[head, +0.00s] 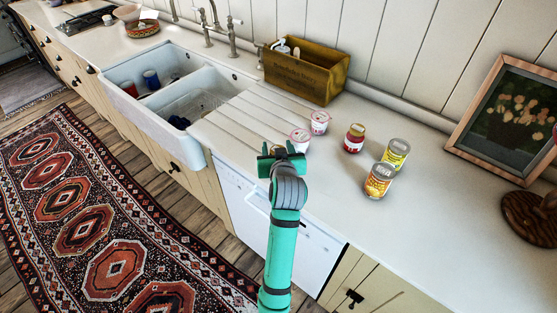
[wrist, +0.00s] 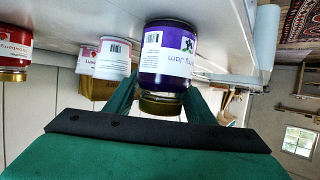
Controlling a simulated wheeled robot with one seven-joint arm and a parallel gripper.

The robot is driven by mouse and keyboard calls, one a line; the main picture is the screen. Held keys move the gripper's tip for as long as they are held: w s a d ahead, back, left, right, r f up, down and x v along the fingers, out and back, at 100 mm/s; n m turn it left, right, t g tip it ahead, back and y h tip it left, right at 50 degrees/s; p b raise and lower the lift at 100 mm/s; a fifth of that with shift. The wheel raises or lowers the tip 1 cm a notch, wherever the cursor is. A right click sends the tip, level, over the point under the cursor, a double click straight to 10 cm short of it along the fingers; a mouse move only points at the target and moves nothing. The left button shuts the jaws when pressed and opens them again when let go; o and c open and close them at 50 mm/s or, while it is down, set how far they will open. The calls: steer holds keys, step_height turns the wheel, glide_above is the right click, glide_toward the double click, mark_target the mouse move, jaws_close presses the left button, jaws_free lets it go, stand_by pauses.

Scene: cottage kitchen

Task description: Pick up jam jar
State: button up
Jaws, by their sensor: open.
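The jam jar (wrist: 167,58) has a purple and white label with "Jam" on it and a gold lid. It stands on the counter and looks upside down in the wrist view. In the head view it is mostly hidden behind my gripper (head: 282,158). My gripper is open and reaches out low over the counter. In the wrist view its green fingers (wrist: 160,97) show on either side of the jar's lid end, with the jar in line with the gap. I cannot tell whether either finger touches it.
Two yogurt cups (head: 320,122) (head: 300,140) stand just behind the gripper. A red jar (head: 354,138), a yellow can (head: 396,153) and an orange can (head: 378,180) are to the right. A wooden crate (head: 306,74) is behind, the sink (head: 150,98) left. The front right counter is clear.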

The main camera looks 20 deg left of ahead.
steer(key=shift+w, duration=0.1)
steer(key=c, duration=1.1)
steer(key=shift+a, duration=0.1)
steer(key=shift+r, duration=0.1)
